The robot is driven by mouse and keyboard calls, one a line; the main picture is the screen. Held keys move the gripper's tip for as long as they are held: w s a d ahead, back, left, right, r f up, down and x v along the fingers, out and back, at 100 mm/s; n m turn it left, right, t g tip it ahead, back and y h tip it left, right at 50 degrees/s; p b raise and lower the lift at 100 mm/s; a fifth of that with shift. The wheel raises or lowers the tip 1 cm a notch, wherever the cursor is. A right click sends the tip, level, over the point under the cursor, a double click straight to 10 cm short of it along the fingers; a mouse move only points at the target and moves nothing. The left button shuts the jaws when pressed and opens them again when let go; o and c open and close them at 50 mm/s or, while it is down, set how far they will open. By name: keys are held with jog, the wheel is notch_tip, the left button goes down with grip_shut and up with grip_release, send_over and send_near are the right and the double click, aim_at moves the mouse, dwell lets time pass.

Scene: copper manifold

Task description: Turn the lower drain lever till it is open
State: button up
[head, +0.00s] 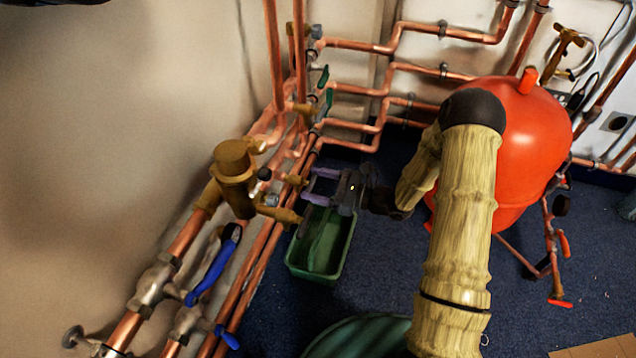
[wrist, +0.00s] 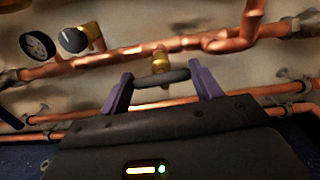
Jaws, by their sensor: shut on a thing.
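My gripper (head: 309,186) reaches left from my arm to the low pipes along the wall, above a green tray. In the wrist view its two purple fingers (wrist: 160,76) are shut on the ends of a dark bar-shaped lever (wrist: 163,78). The lever lies crosswise, close to level in that picture, just in front of a small brass valve body (wrist: 160,60) on a copper pipe. In the head view I cannot make out the lever between the fingers.
The green tray (head: 294,268) stands on the blue carpet under my gripper. Blue levers (head: 213,268) and a brass fitting (head: 233,160) sit on the wall pipes to the left. A large red tank (head: 520,140) stands right, behind my arm. Carpet (head: 375,255) right of the tray is clear.

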jog(key=n+p, duration=0.1)
jog(key=n, duration=0.1)
jog(key=n+p, duration=0.1)
jog(key=n, duration=0.1)
jog(key=shift+a+r, duration=0.15)
jog(key=shift+a, duration=0.05)
jog(key=n+p, duration=0.2)
jog(key=n, duration=0.2)
jog(key=shift+s+d+n, duration=0.1)
jog(key=shift+s+n, duration=0.05)
jog(key=shift+n, duration=0.15)
jog(key=n+p, duration=0.3)
jog(key=n, duration=0.2)
jog(key=shift+s, duration=0.1)
jog(key=shift+f+n+p, duration=0.15)
jog(key=shift+n+p, duration=0.3)
jog(key=shift+n, duration=0.5)
jog(key=shift+f+n+p, duration=0.15)
jog(key=shift+n+p, duration=0.3)
jog(key=shift+n, duration=0.5)
jog(key=o, duration=1)
jog(key=shift+f, duration=0.1)
